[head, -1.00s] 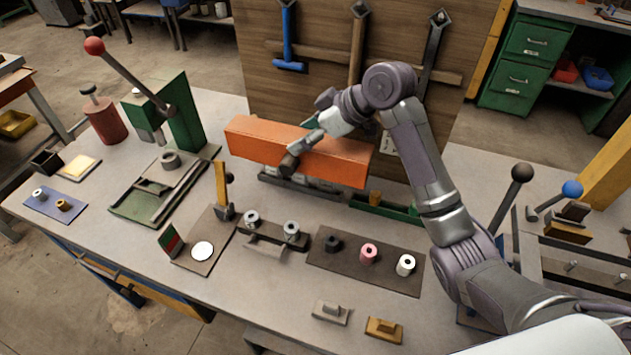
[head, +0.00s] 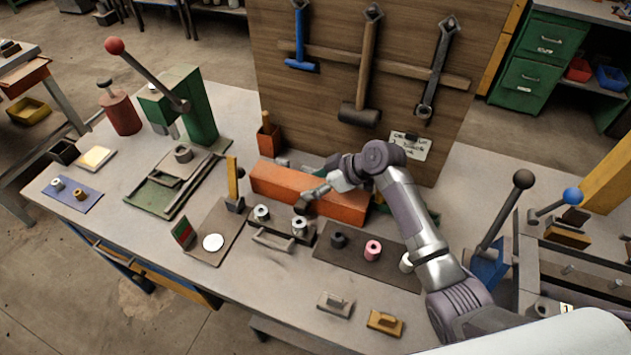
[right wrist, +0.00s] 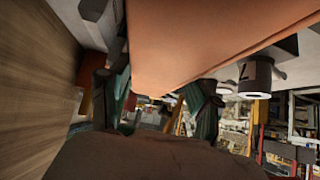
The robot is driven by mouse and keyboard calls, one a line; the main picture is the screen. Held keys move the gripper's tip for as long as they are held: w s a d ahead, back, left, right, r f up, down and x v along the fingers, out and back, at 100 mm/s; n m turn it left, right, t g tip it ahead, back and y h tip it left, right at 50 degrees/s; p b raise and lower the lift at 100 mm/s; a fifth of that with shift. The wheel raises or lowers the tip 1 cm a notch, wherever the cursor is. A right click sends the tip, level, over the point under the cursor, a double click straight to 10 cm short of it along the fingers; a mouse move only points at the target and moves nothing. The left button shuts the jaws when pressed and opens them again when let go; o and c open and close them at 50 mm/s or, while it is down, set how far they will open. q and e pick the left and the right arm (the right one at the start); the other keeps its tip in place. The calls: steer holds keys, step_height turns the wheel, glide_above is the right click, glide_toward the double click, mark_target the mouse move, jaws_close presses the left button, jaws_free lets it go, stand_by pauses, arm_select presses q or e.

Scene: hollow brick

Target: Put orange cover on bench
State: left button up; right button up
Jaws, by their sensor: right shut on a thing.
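The orange cover (head: 280,183) is a long box-like piece, low over the bench (head: 235,110), just behind the two metal spools. It also shows in the right wrist view (right wrist: 190,40), between my green fingers. My right gripper (head: 318,187) is shut on the cover, reaching over its top from the right, with one finger at the front face and one behind. I cannot tell whether the cover touches the bench. The gripper hides part of its middle. My left gripper is out of view.
Two metal spools (head: 262,213) stand close in front of the cover. A dark plate with a pink spool (head: 372,250) is to the right front. A yellow-handled tool (head: 233,180) stands near its left end. The tool board (head: 390,90) rises behind.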

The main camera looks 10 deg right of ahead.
steer(key=o, duration=1.4)
